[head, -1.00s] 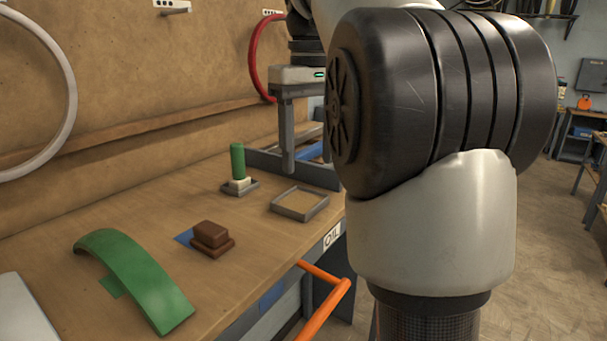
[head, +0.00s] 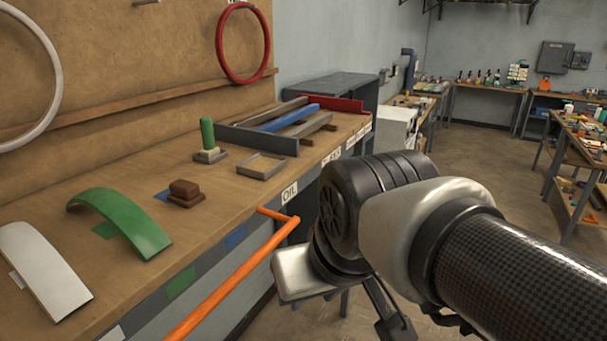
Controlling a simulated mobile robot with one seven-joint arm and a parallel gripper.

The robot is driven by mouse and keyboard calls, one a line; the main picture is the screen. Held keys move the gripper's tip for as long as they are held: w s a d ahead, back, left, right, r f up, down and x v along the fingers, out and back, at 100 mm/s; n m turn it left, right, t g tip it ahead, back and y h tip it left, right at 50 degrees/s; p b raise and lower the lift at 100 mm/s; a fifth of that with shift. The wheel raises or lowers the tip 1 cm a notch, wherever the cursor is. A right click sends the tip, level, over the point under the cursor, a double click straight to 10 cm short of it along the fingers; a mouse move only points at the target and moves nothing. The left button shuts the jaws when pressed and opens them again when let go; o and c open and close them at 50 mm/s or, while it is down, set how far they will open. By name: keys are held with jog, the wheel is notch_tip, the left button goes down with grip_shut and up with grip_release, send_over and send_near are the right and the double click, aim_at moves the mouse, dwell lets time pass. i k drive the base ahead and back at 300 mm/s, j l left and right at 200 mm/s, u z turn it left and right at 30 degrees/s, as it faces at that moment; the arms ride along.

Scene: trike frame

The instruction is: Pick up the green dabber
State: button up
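The green dabber (head: 207,133) stands upright on the workbench, left of centre in the head view. It is a green cylinder with a pale block at its foot, set in a small grey tray (head: 224,155). My arm fills the lower right of the view, in front of the bench and well apart from the dabber. My gripper end is low and partly hidden by the arm links, so its fingers cannot be made out clearly. Nothing shows held in it.
A brown stepped block (head: 186,193), a green curved fender (head: 120,220) and a white one (head: 42,270) lie nearer. Coloured bars (head: 290,117) lie behind. An orange rail (head: 235,280) runs along the bench front.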

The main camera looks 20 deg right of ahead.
aim_at(210, 150)
jog(key=i+z, duration=0.15)
jog(key=z, duration=1.6)
jog(key=j+z, duration=0.15)
jog(key=z, duration=0.35)
jog(key=j+z, duration=0.2)
jog(key=z, duration=0.3)
jog(key=j+z, duration=0.15)
jog(key=z, duration=0.3)
jog(key=l, duration=0.2)
jog(key=u, duration=0.5)
jog(key=l+u, duration=0.1)
jog(key=u, duration=0.4)
jog(key=i+u, duration=0.1)
jog(key=u, duration=0.4)
jog(key=l+u, duration=0.1)
jog(key=u, duration=0.35)
jog(key=l+u, duration=0.1)
jog(key=u, duration=0.9)
jog(key=i+u, duration=0.4)
jog(key=u, duration=0.25)
jog(key=l+u, duration=0.15)
jog(key=u, duration=0.85)
jog(key=l+u, duration=0.45)
jog(key=k+l+u, duration=0.15)
jog(key=l+u, duration=0.35)
jog(key=l, duration=0.1)
